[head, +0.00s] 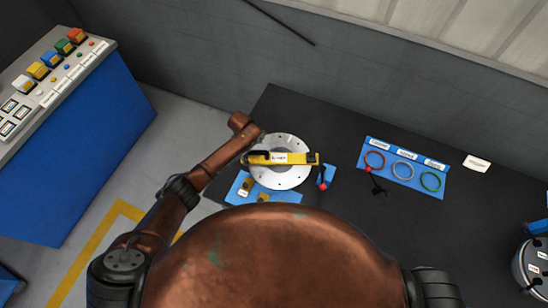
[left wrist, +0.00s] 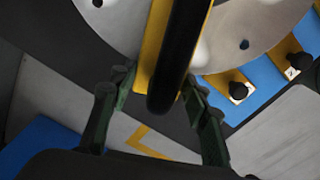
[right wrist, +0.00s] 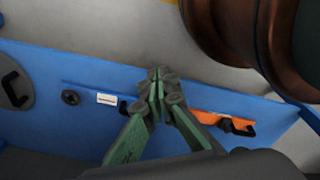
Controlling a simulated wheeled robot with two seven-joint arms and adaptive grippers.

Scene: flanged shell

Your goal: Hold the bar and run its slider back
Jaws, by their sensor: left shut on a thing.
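The yellow bar (head: 296,160) lies across the pale round flange (head: 290,180) on the dark table, with a label at its middle. It has a black part (head: 259,157) at its left end and a dark part (head: 313,158) near its right end; I cannot tell which is the slider. My left gripper (left wrist: 157,84) is shut on the bar's left end, one finger each side; the bar's yellow edge and black rounded part (left wrist: 178,60) show there. My right gripper (right wrist: 157,84) is empty with fingertips together, away from the bar, and is hidden in the head view.
A blue plate (head: 232,196) with yellow pieces lies below the flange. A small blue holder (head: 328,171) with a red-tipped item is close to the bar's right end. A blue mat (head: 436,187) with coloured rings lies right.

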